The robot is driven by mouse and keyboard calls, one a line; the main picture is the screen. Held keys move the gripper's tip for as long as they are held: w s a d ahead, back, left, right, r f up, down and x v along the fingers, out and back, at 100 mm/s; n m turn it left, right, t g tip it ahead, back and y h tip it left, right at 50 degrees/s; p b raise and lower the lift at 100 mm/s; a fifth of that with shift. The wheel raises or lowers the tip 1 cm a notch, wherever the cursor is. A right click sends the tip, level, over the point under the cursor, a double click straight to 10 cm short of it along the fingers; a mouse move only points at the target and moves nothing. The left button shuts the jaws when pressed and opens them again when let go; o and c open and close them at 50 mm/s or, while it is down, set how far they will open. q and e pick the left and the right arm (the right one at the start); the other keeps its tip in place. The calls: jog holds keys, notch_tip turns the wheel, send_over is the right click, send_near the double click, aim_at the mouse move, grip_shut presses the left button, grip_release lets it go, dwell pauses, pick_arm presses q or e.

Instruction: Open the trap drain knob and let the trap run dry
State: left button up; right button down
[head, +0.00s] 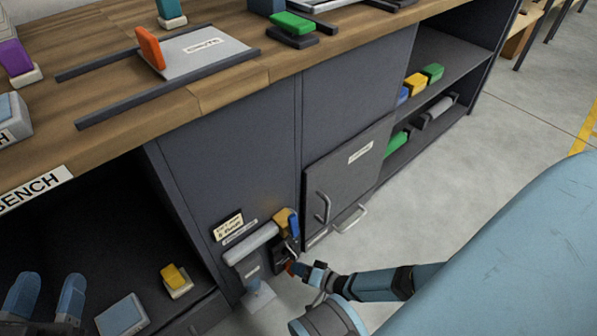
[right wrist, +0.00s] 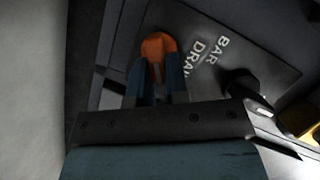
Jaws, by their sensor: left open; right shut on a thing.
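The orange drain knob (right wrist: 158,44) sits on a dark plate (right wrist: 205,50) lettered "BAR DRA…", the rest hidden. My right gripper (right wrist: 158,82) is shut on the orange knob, with a blue finger on each side of it. In the head view my right gripper (head: 294,268) reaches in low at the cabinet front, beside a pale horizontal unit (head: 250,241) that I take for the trap; whether liquid runs from it I cannot tell. My left gripper (head: 48,296) is open and empty at the lower left, in front of the dark shelf opening.
A black knob (right wrist: 240,84) stands right of the orange one. A yellow part (head: 283,221) and blue handle (head: 294,226) sit just above my right gripper. A cabinet door (head: 345,185) with handles is to the right. Floor (head: 440,190) beyond is clear.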

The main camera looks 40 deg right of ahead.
jog(key=m, duration=0.1)
jog(key=m+t+y, duration=0.1)
jog(key=m, duration=0.1)
jog(key=shift+w+d+f+m, duration=0.1)
jog(key=shift+f+m, duration=0.2)
jog(key=shift+f, duration=0.05)
jog(key=shift+m, duration=0.3)
jog(key=shift+y, duration=0.3)
jog(key=c, duration=1.1)
grip_release()
